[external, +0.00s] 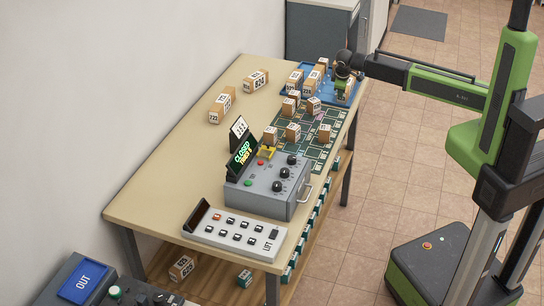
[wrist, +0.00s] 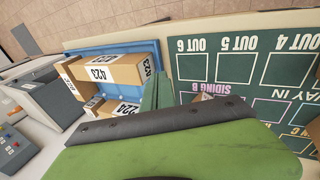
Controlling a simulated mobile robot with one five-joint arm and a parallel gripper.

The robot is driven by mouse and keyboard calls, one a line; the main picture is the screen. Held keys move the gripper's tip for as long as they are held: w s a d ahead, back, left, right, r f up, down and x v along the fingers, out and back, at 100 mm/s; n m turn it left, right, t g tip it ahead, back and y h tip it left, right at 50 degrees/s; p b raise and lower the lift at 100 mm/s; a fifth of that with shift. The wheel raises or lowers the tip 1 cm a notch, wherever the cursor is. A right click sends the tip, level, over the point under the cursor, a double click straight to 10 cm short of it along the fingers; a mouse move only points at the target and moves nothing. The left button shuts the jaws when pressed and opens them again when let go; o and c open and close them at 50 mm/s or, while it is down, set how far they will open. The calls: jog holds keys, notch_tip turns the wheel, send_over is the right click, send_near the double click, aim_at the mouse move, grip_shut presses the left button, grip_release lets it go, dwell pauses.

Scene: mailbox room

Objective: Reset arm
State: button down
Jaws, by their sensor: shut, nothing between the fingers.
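My gripper (external: 342,86) is over the blue tray at the far end of the table, at the end of my outstretched arm. It is shut and holds nothing. In the wrist view its dark green fingers (wrist: 157,91) point down beside the tray (wrist: 100,50). A carton marked 423 (wrist: 107,72) lies in the tray to the left of the fingers. A carton marked 224 (wrist: 122,107) is partly hidden below it. Whether the fingers touch any carton, I cannot tell.
A green board (wrist: 234,92) with labelled squares lies right of the tray and bears several small cartons. A grey control box (external: 268,185) with knobs and a white button panel (external: 235,231) stand nearer on the table.

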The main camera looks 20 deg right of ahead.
jog(key=s+d+f+m+g+y, duration=0.1)
jog(key=s+d+m, duration=0.2)
jog(key=d, duration=0.8)
jog(key=s+d+f+m+g, duration=0.1)
jog(key=s+d+m, duration=0.1)
jog(key=d, duration=1)
jog(key=s+d+f+m+g+y+b, duration=0.1)
jog(key=s+d+m+g, duration=0.1)
jog(key=d, duration=0.9)
jog(key=s+m, duration=0.1)
jog(key=m, duration=0.1)
jog(key=shift+s+d+f+m+y, duration=0.3)
jog(key=shift+s+d+m, duration=0.05)
jog(key=shift+d+m, duration=0.05)
